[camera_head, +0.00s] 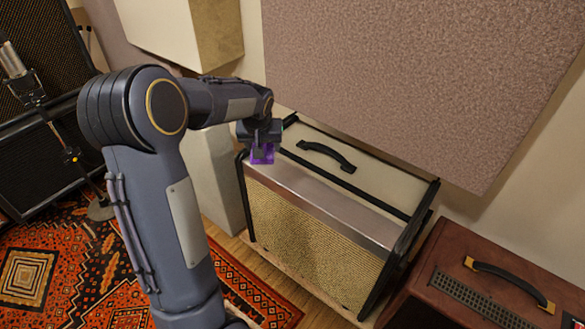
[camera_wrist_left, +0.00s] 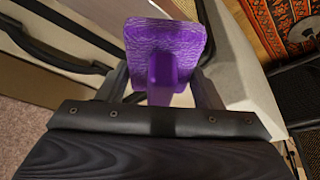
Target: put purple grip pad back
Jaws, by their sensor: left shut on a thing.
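The purple grip pad (camera_wrist_left: 166,45) shows in the left wrist view as a textured purple block with a narrower stem. The stem sits between the fingers of my left gripper (camera_wrist_left: 163,90), which is shut on it. In the head view the purple grip pad (camera_head: 262,154) hangs from my left gripper (camera_head: 262,143) near the top left corner of the cream amplifier (camera_head: 300,238). I cannot tell whether the pad touches the amplifier. My right gripper is not in view.
The cream amplifier has a black carry handle (camera_head: 326,155) on top. A brown amplifier (camera_head: 480,275) stands at the right. A microphone on a stand (camera_head: 22,75) and dark cabinets are at the left. A patterned rug (camera_head: 60,265) covers the floor. A large acoustic panel (camera_head: 420,75) is behind.

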